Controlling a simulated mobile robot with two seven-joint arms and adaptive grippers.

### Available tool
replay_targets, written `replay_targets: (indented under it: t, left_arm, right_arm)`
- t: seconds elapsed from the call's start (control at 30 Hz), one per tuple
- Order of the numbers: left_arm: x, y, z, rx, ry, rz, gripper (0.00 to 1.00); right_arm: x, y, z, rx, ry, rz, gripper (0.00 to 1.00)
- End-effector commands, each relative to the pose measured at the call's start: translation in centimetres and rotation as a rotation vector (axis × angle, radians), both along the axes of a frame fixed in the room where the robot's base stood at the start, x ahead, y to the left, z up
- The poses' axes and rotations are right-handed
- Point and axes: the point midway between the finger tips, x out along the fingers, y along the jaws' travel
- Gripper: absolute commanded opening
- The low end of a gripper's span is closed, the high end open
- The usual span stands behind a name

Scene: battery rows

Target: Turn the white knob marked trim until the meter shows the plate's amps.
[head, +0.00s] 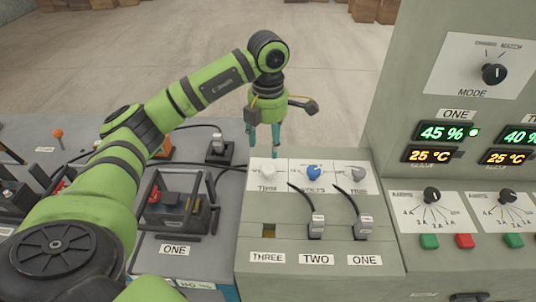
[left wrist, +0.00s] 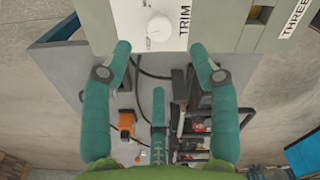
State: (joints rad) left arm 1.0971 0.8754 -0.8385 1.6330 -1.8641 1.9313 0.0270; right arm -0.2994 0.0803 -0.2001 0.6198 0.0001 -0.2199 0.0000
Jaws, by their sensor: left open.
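The white trim knob (head: 267,171) sits on a white label plate at the left end of the grey console's top. In the left wrist view the round white knob (left wrist: 159,28) lies at the top, beside the printed word TRIM. My left gripper (head: 264,150) is open and empty, its teal fingers pointing down just behind the knob in the head view. In the left wrist view the gripper's fingertips (left wrist: 163,49) are spread to either side and a little below the knob, with no visible contact. I cannot pick out a meter or plate reading amps. My right gripper is not in view.
A blue knob (head: 314,172) and a grey knob (head: 358,174) sit right of the white one. Black cables run to plugs above labels TWO and ONE. A battery tray (head: 175,205) stands left. The cabinet (head: 405,90) at right has lit displays and dials.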

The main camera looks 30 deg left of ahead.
Motion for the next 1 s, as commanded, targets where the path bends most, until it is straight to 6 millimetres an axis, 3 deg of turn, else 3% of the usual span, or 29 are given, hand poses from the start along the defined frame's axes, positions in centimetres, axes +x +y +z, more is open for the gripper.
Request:
replay_targets:
  t: [0.1,0.23,0.8,0.87,1.0]
  left_arm:
    - [0.1,0.0,1.8,0.000,-0.001,0.000,0.60]
    - [0.0,-0.1,2.7,-0.001,0.001,0.000,0.60]
    - [0.0,0.0,3.0,0.000,0.001,0.000,0.60]
    - [0.0,0.0,3.4,0.001,0.001,0.000,0.60]
    - [0.0,0.0,6.0,0.000,0.000,0.000,0.60]
  right_arm:
    - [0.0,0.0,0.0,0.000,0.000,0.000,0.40]
    - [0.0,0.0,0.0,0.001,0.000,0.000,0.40]
    - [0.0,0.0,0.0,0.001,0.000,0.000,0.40]
    - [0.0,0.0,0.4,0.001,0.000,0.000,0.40]
    - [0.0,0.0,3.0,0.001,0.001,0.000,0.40]
